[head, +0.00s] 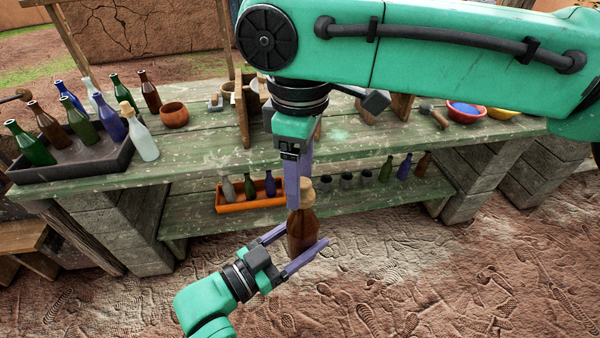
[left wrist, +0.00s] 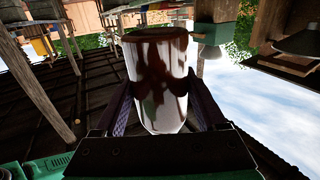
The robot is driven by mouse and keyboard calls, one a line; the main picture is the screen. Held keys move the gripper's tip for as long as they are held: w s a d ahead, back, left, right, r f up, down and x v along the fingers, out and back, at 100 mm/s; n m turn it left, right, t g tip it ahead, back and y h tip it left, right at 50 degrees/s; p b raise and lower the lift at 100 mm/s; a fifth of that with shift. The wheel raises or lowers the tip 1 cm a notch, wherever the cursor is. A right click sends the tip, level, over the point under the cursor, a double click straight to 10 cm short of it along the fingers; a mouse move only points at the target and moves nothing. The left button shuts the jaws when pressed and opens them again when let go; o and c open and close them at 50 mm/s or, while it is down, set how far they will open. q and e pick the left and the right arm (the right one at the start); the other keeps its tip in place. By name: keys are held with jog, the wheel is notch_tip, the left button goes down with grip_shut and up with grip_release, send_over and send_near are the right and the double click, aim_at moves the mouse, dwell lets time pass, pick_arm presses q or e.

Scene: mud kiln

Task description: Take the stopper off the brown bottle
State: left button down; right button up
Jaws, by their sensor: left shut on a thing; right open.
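The brown bottle (head: 302,233) stands upright in the air in front of the table, held by my left gripper (head: 306,238). The left fingers close around its body from the left, and in the left wrist view the bottle (left wrist: 157,80) fills the space between them, with strong glare. The tan stopper (head: 307,185) sits in the bottle's mouth. My right gripper (head: 298,185) points down from above, its purple fingers at the height of the stopper and overlapping its left side. The right gripper is open. Its fingers overlap in the head view, so contact with the stopper cannot be told.
The green wooden table (head: 205,160) holds a dark tray (head: 75,165) of bottles, a clear bottle (head: 140,137) and a brown bowl (head: 174,115). An orange tray (head: 250,204) with small bottles sits on the lower shelf. The ground in front is free.

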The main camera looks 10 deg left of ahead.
grip_shut()
jog(key=shift+r, duration=0.15)
dwell(0.6)
jog(key=shift+r, duration=1)
jog(key=shift+r, duration=2.05)
